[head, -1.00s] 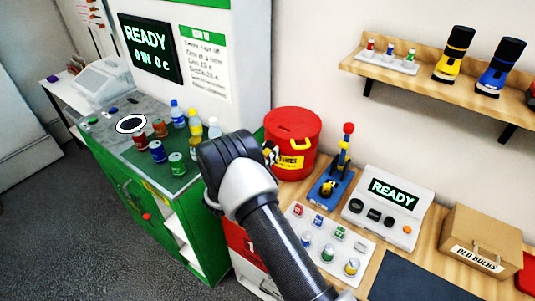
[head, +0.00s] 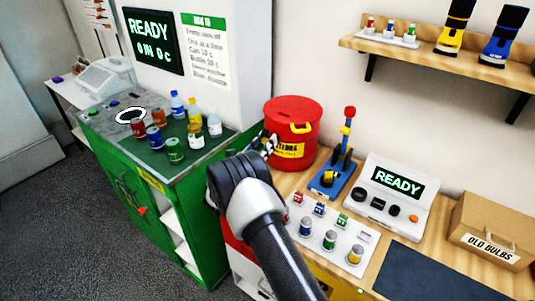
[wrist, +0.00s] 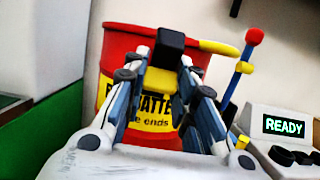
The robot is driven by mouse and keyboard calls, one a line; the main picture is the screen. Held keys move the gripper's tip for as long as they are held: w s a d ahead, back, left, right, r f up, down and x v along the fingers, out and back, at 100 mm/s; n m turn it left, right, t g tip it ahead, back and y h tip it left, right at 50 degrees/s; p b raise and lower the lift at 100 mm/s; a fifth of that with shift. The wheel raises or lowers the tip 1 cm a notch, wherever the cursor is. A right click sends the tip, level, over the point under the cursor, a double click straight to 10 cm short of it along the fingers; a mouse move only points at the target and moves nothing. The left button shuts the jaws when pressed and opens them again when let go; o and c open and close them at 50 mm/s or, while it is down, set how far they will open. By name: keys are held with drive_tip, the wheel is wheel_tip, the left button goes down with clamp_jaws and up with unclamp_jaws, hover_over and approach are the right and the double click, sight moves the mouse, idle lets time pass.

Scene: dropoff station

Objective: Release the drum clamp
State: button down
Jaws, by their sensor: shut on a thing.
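The red drum (head: 292,118) stands on the wooden bench against the wall. It has a red lid, a yellow handle (head: 301,128) and a yellow label, and it fills the back of the wrist view (wrist: 115,60). My gripper (head: 268,143) is at the drum's front left side. In the wrist view its fingers (wrist: 165,85) are shut on a black-and-yellow piece (wrist: 170,45) in front of the drum's label. I cannot tell whether this piece is fixed to the drum. A blue stand with a red-knobbed lever (head: 338,165) is right of the drum.
A white tray (head: 368,239) with small cans and a READY console (head: 397,190) are right of my arm. A cardboard box (head: 490,232) stands further right. Left is a green counter (head: 185,180) with several bottles and cans. A shelf (head: 420,55) hangs above.

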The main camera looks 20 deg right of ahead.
drive_tip(key=shift+f+t+h+b, duration=0.6)
drive_tip(key=shift+h+b, duration=0.4)
drive_tip(key=shift+b, duration=1.25)
drive_tip(key=shift+a+f, duration=0.1)
drive_tip(key=shift+h+b, duration=0.3)
drive_tip(key=shift+b, duration=0.2)
drive_tip(key=c, duration=1.3)
unclamp_jaws()
drive_tip(key=v, duration=1.2)
drive_tip(key=shift+s, duration=0.15)
